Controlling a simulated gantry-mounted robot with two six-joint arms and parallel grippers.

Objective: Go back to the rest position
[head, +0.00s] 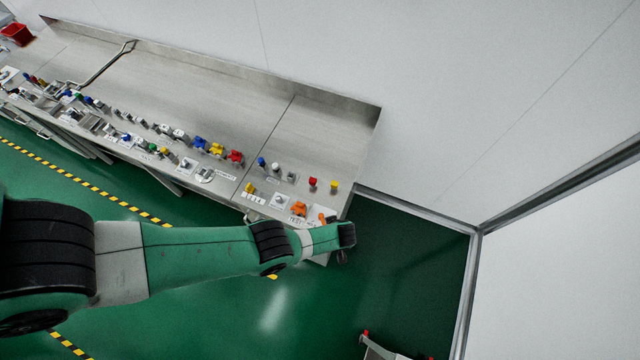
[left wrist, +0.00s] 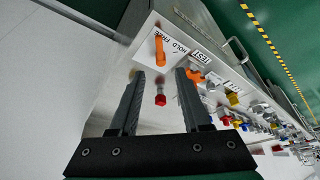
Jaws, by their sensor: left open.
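My left arm reaches in from the left in the head view, with its gripper (head: 343,256) at the near right corner of the steel bench. The fingers are barely visible there. In the left wrist view the left gripper (left wrist: 160,76) is open, its two dark fingers apart with nothing held between them. An orange lever (left wrist: 159,48) on a plate marked HOLD and FREE shows just beyond the fingertips. I cannot tell whether a finger touches it. A red knob (left wrist: 160,99) shows between the fingers, farther off. My right gripper is not in view.
The steel bench (head: 320,125) carries several coloured valves and knobs, including an orange valve (head: 298,208) beside the TEST label and a red knob (head: 312,182). A white wall (head: 430,90) stands behind. The green floor (head: 400,270) is open right of the bench.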

